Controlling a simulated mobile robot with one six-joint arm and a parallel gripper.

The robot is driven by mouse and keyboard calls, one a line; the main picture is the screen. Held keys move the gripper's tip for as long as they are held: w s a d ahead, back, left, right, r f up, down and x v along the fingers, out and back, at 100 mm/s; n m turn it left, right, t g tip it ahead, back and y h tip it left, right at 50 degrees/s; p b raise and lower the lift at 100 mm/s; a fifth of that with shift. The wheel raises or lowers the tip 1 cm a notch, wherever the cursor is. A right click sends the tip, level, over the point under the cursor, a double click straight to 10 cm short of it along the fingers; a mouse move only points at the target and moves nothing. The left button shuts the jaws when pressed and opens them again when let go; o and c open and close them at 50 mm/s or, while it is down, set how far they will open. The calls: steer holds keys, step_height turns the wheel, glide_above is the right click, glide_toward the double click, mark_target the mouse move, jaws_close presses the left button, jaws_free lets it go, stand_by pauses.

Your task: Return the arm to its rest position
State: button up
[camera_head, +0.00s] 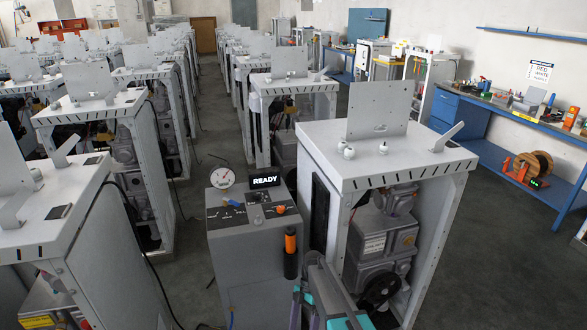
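Part of my own arm, grey with teal sections, shows at the bottom centre, in front of the nearest dispenser frame (340,160). The lower part of the arm runs out of the picture. I cannot make out my gripper or its fingertips, so I cannot see whether it holds anything. The nearest dispenser frame is white with a flat top, an upright plate and grey machinery inside its open front. To its left stands a grey test cabinet (245,262) with a round gauge (222,178) and a sign reading READY (265,181).
An orange-and-black tool (290,254) hangs on the cabinet's right side. Rows of similar frames (90,105) fill the left and back. A blue workbench (525,115) lines the right wall, with a cable reel (533,167) under it. Bare floor (490,265) lies to the right.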

steer(key=s+d+f+m+b, duration=0.1)
steer(key=s+d+f+m, duration=0.3)
steer(key=s+m, duration=0.3)
steer(key=s+d+f+m+t+h, duration=0.1)
steer(key=s+d+f+m, duration=0.4)
steer(key=s, duration=0.9)
steer(key=s+d+f+m+h+b, duration=0.1)
steer(key=s+d+f+m, duration=0.4)
steer(key=s+m, duration=0.5)
steer(key=shift+s+m+b, duration=0.25)
steer(key=shift+m+b, duration=0.05)
steer(key=shift+m, duration=0.2)
